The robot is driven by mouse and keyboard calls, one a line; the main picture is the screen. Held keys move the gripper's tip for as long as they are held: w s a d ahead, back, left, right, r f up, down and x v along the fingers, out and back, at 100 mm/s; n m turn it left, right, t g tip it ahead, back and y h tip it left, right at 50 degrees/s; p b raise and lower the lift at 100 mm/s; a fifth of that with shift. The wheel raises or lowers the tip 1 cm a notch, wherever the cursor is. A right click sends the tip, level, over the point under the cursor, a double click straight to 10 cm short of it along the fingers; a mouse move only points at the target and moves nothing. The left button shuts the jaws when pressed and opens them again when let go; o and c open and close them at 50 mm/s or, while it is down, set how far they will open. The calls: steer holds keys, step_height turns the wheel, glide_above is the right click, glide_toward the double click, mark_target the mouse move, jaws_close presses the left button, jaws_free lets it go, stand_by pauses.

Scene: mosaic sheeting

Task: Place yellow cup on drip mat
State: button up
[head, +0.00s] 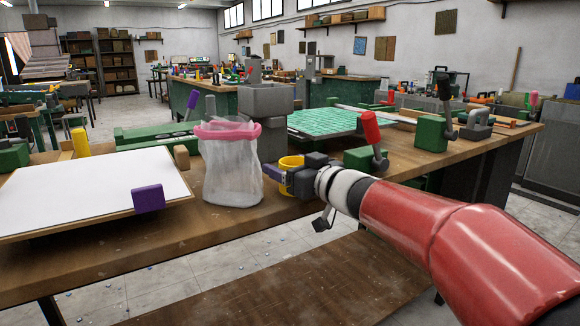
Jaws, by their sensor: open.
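The yellow cup (290,161) stands upright near the front of the wooden bench, just right of a clear bag with a pink rim. My gripper (276,176) is open at the cup, coming in from the right. Its dark body and fingers hide much of the cup's lower part. I cannot tell whether the cup is between the fingers or touching them. No drip mat can be made out for certain; a green tiled sheet (318,122) lies on the bench behind.
The clear bag (232,172) stands close left of my gripper. A grey block-shaped machine (266,103) rises behind the cup. A red-handled green tool (371,140) is to the right. A white board (85,195) with a purple block (148,198) fills the bench's left.

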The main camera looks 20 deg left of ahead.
steer(key=shift+f+b, duration=0.15)
steer(key=shift+b, duration=0.2)
steer(key=shift+s+d, duration=0.15)
steer(key=shift+d, duration=0.1)
steer(key=v, duration=0.7)
steer(key=shift+s, duration=0.25)
